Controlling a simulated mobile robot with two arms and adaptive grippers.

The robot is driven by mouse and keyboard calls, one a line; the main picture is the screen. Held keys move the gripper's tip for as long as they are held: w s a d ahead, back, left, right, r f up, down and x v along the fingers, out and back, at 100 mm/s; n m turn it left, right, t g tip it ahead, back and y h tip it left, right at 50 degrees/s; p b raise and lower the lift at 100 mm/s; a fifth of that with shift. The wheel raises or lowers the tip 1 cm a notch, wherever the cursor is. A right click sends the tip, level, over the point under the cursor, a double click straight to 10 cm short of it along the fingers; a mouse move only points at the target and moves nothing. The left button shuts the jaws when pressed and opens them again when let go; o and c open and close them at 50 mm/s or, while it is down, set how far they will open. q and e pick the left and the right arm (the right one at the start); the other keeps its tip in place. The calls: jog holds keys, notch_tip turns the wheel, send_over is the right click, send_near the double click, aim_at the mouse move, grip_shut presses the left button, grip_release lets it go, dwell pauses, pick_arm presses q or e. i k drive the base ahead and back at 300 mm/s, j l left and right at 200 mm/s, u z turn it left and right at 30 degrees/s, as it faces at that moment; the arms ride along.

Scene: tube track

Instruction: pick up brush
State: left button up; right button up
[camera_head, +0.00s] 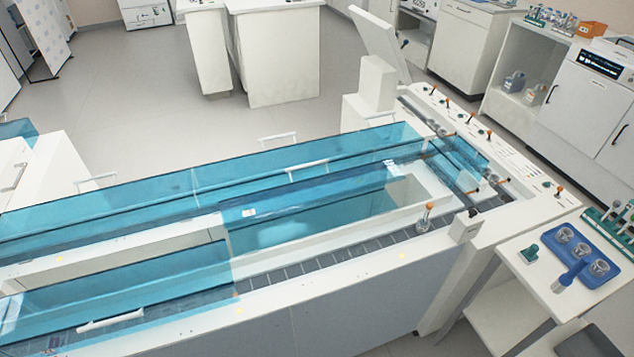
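A blue item that looks like the brush (569,276) lies at the lower left edge of the blue tray (596,238) on the white side table at the right. One end of it sticks out past the tray rim over the tabletop. Several clear cups (581,250) stand in the tray close beside it. Neither of my grippers shows in this view, and nothing is seen touching the brush.
A small green block (530,253) stands left of the tray. A rack of tubes (620,213) stands behind it. The long track with blue clear covers (300,185) fills the middle. An orange-capped tube (425,216) stands on the track. Open floor (140,115) lies beyond.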

aim_at(564, 280)
jog(key=z, duration=1.9)
